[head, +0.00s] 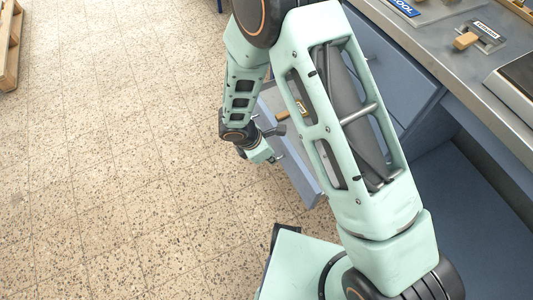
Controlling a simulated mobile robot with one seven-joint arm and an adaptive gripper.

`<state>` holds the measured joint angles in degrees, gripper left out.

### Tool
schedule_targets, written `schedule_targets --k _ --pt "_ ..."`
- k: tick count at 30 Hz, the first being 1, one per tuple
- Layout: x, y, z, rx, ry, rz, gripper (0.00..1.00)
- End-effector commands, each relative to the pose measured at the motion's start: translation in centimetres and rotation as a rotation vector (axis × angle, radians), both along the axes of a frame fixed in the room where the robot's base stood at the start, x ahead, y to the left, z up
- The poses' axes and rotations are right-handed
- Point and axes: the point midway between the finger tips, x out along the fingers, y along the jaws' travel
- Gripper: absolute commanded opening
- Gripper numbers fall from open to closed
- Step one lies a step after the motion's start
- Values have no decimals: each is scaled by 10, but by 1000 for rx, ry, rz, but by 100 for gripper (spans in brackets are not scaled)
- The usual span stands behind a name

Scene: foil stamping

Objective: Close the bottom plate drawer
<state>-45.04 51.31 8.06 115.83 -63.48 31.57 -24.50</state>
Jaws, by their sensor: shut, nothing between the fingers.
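The blue plate drawer (306,188) stands pulled out from the cabinet under the bench. It shows in part behind my arm, with its front panel facing left toward the floor. A small wooden-coloured piece shows inside it, between my arm links. My gripper (276,159) is at the outer side of the drawer front, close to it. It is shut with nothing held. I cannot tell whether the fingertips touch the panel. My arm hides much of the drawer and its joint with the cabinet.
The grey bench top (440,50) at upper right bears a wooden block (466,40), a blue label plate (403,7) and a dark-topped device (519,75). Other blue cabinet fronts (400,75) are below. The speckled tile floor (110,170) at left is clear; a wooden pallet (10,45) stands far left.

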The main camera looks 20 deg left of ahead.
Motion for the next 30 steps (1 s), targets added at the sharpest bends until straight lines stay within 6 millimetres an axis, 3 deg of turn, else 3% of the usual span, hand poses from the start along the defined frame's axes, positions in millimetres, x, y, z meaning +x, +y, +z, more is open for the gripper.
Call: schedule_targets --k 1,9,25,30 --pt "2 -4 -13 -3 1 -1 0" --pt "27 -27 -6 0 -2 -4 0" --pt "32 -32 -6 0 -1 -3 0" --pt "43 -43 -6 -1 -2 -5 0"
